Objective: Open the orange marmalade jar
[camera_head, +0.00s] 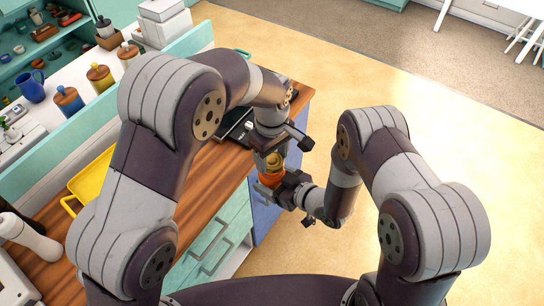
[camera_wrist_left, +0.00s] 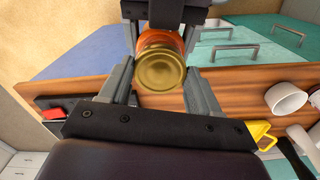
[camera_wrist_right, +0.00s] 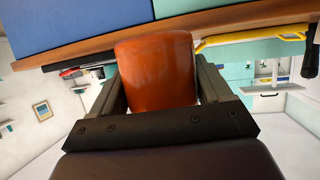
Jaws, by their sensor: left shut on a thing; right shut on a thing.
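The orange marmalade jar (camera_head: 269,182) is held in the air just off the counter's edge. Its gold lid (camera_head: 272,162) faces up toward my left gripper. In the left wrist view the round lid (camera_wrist_left: 162,71) sits between the fingers of my left gripper (camera_wrist_left: 160,76), which is shut on it. My right gripper (camera_head: 270,186) is shut on the orange jar body from the side. In the right wrist view the body (camera_wrist_right: 156,70) fills the space between the fingers (camera_wrist_right: 158,85); the lid is not visible there. The lid still sits on the jar.
The wooden counter (camera_head: 222,160) lies left of the jar, with a yellow tray (camera_head: 92,182) on it. A dark flat appliance (camera_head: 235,125) is behind my left arm. Blue and teal cabinet fronts (camera_head: 208,240) stand below. Open floor (camera_head: 400,95) lies to the right.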

